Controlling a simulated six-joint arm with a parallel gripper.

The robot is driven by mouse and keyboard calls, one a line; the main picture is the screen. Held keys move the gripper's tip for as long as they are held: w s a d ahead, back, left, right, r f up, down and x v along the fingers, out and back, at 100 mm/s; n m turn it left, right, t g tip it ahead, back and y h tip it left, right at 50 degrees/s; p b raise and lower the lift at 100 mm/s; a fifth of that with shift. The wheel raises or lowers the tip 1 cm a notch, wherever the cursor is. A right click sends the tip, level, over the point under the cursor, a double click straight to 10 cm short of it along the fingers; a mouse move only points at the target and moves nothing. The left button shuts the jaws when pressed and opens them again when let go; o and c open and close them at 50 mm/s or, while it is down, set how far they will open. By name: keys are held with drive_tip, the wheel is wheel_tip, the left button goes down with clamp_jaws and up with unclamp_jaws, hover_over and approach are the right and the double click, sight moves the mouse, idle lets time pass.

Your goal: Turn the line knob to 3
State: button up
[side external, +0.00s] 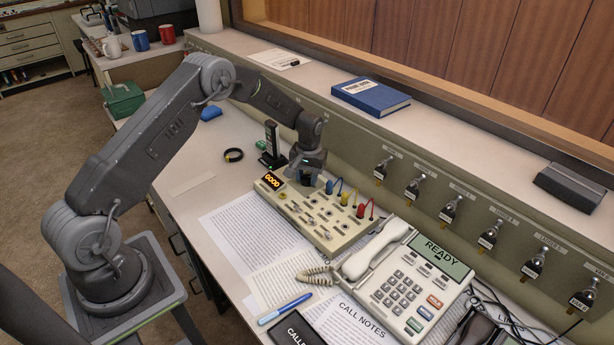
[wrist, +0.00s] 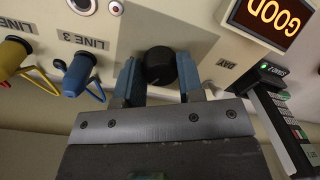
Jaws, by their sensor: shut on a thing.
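The line knob (wrist: 158,62) is round and black on the cream console panel (wrist: 195,22). In the wrist view it sits between the two blue fingers of my gripper (wrist: 157,78), which is shut on it. In the side view my gripper (side external: 303,178) points down at the back left of the console box (side external: 336,240) and hides the knob. I cannot read the knob's setting. A blue plug (wrist: 77,75) is in the socket labelled LINE 3. A display (wrist: 268,18) on the panel reads GOOD; it also shows in the side view (side external: 272,181).
A black handheld unit (side external: 271,140) stands close left of my gripper. Blue, yellow and red plugs (side external: 361,210) with cords rise from the console to its right. A white telephone (side external: 440,262) stands further right. Papers (side external: 250,228) lie in front.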

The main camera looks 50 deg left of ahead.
sight(308, 179)
drive_tip(key=shift+m, duration=0.3)
drive_tip(key=m, duration=0.4)
drive_tip(key=shift+m, duration=0.3)
drive_tip(key=m, duration=0.4)
drive_tip(key=shift+m+t, duration=0.3)
idle(0.3)
drive_tip(key=o, duration=0.9)
drive_tip(key=r, duration=1.3)
drive_tip(key=shift+s+d+r, duration=0.15)
drive_tip(key=shift+d+r, duration=0.2)
drive_tip(key=shift+r, duration=0.05)
